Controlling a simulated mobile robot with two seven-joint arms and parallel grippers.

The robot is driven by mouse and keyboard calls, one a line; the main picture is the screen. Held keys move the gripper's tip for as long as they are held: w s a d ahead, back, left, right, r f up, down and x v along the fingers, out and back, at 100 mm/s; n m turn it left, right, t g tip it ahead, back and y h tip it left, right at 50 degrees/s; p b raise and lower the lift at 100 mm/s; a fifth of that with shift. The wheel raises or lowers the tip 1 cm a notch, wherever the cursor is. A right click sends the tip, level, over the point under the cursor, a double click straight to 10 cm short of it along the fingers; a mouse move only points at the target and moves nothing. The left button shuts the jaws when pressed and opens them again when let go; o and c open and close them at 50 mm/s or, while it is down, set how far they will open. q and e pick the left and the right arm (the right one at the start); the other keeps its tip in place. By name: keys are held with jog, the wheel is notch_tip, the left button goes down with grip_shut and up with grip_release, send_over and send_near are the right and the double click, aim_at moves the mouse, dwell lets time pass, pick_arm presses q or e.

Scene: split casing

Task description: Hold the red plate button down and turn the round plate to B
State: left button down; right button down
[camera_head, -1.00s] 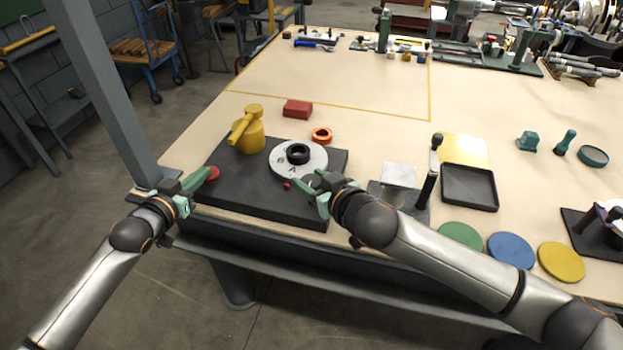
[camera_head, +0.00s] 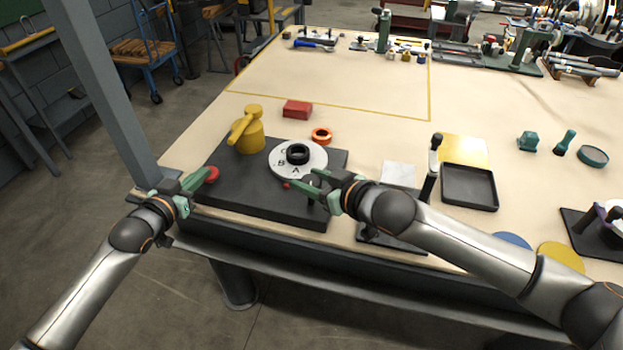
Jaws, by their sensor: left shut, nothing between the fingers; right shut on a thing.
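The round white plate (camera_head: 313,156) with a black hub (camera_head: 297,153) lies on a dark base (camera_head: 240,192). Letters A and B show on its near left side, A closer to the near edge. A small red mark (camera_head: 286,185) sits on the base by that edge. The red button (camera_head: 211,174) is at the base's left. My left gripper (camera_head: 205,178) is shut and empty, its tips at the button; I cannot tell how far the button is down. My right gripper (camera_head: 311,186) is shut on a dark peg at the plate's near right edge, partly hidden by the fingers.
A yellow lever piece (camera_head: 249,138) stands on the base's back left. An orange ring (camera_head: 321,135) and a red block (camera_head: 297,109) lie behind the base. A device with an upright black handle (camera_head: 430,176) and a black tray (camera_head: 469,186) are to the right.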

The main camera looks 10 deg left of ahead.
aim_at(311, 180)
jog(key=shift+s+a+f+n+g+y, duration=0.1)
jog(key=shift+s+a+n+g+y, duration=0.15)
jog(key=shift+n+g, duration=0.2)
jog(key=shift+s+a+f+n+g+y, duration=0.1)
jog(key=shift+s+n+g+y, duration=0.05)
jog(key=shift+n+g+y, duration=0.25)
jog(key=shift+a+r+n+g+y, duration=0.2)
jog(key=shift+n+g+y, duration=0.15)
jog(key=shift+n+g, duration=0.25)
jog(key=shift+w+d+f+n+g, duration=0.1)
jog(key=shift+w+d+n+g, duration=0.2)
jog(key=shift+n+g, duration=0.45)
jog(key=shift+n+g+y, duration=0.5)
jog(key=shift+n+g, duration=1.1)
jog(key=shift+g, duration=0.3)
jog(key=shift+w+d+n+g, duration=0.1)
jog(key=shift+d+n+g, duration=0.05)
jog(key=shift+n+g, duration=0.2)
jog(key=shift+c, duration=1.4)
grip_release()
jog(key=shift+d, duration=0.1)
notch_tip(311, 180, up, 10)
jog(key=shift+r, duration=0.15)
